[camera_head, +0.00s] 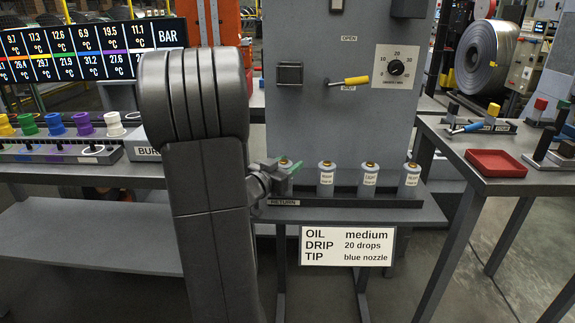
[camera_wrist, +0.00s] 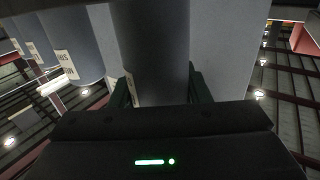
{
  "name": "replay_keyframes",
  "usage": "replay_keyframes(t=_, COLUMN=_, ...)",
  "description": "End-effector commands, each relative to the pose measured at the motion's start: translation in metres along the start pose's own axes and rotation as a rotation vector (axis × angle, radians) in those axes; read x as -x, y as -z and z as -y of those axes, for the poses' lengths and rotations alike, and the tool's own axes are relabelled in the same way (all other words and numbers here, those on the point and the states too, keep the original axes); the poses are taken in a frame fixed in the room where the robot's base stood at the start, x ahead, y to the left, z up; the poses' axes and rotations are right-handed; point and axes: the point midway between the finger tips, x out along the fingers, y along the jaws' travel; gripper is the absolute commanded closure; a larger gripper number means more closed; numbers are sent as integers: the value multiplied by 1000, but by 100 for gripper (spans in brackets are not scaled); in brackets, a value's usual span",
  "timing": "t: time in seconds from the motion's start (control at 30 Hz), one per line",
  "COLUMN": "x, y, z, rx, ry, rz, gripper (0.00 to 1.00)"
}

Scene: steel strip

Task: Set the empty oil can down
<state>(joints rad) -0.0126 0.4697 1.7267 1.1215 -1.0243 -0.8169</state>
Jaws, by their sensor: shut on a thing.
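My gripper (camera_head: 287,170) is at the left end of the dark can rack (camera_head: 345,201), above the RETURN label (camera_head: 285,202). It is shut on the oil can (camera_wrist: 152,50), a dark cylinder between both fingers in the wrist view. In the head view my gripper and arm hide most of this can; only its top shows. I cannot tell whether its base touches the rack. Three labelled cans, left (camera_head: 326,180), middle (camera_head: 369,181) and right (camera_head: 410,181), stand upright in the rack to the right of my gripper.
A grey panel (camera_head: 340,110) with a yellow-handled lever (camera_head: 348,81) and a dial (camera_head: 396,67) rises behind the rack. A sign (camera_head: 347,246) hangs below it. A red tray (camera_head: 496,163) is on the right table. Coloured nozzles (camera_head: 55,124) stand on the left bench.

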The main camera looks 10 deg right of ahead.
Motion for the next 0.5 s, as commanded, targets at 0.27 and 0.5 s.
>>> replay_keyframes(t=0.27, x=0, y=-7, z=0, rx=1, ry=0, rz=1, gripper=80)
replay_keyframes(t=0.5, x=0, y=-15, z=0, rx=5, ry=0, rz=6, gripper=80)
